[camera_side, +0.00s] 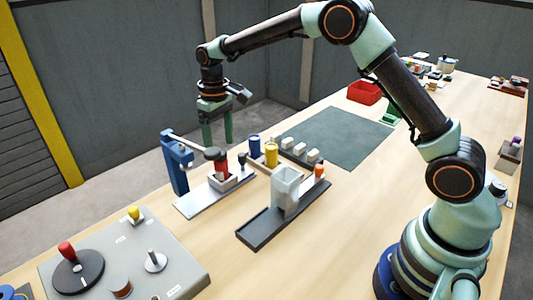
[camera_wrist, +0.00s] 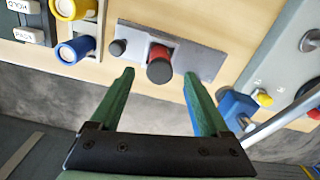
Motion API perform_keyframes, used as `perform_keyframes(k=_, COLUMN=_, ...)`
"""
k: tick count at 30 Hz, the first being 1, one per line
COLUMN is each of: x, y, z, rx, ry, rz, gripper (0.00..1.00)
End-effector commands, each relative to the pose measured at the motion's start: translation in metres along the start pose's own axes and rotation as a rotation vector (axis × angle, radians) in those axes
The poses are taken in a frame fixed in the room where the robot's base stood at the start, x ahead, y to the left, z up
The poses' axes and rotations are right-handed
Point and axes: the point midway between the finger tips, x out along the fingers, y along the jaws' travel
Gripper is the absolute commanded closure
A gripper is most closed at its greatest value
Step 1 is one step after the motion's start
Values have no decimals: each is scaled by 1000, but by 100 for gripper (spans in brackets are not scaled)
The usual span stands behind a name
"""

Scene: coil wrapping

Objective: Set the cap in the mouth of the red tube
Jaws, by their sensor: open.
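The red tube (camera_side: 221,168) stands upright in a pale block on a grey plate. The wrist view shows its dark round end facing me; I cannot tell whether that is an open mouth. A small dark piece, apparently the cap (camera_side: 242,159), stands on the plate beside the tube. It also shows in the wrist view (camera_wrist: 118,47), left of the red tube (camera_wrist: 160,54). My gripper (camera_side: 218,141) points down with its green fingers apart and nothing between them. In the wrist view my gripper (camera_wrist: 159,76) has its fingertips either side of the tube's end, apparently above it.
A blue post (camera_side: 174,164) with a grey lever stands by the plate; the lever's dark end overlaps the tube's top in the side view. A blue cup (camera_side: 254,146) and a yellow cup (camera_side: 271,154) stand right. The green mat (camera_side: 340,135) is clear.

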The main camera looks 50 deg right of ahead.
Motion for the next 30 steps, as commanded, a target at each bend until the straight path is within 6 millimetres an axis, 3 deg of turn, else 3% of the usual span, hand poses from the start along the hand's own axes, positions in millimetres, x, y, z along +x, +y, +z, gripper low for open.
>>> perform_keyframes(k=9, x=-66, y=0, z=-1, rx=0, ry=5, rz=0, gripper=20)
perform_keyframes(k=15, x=-91, y=0, z=-1, rx=0, ry=3, rz=0, gripper=20)
perform_keyframes(k=30, x=-99, y=0, z=1, rx=0, ry=2, rz=0, gripper=20)
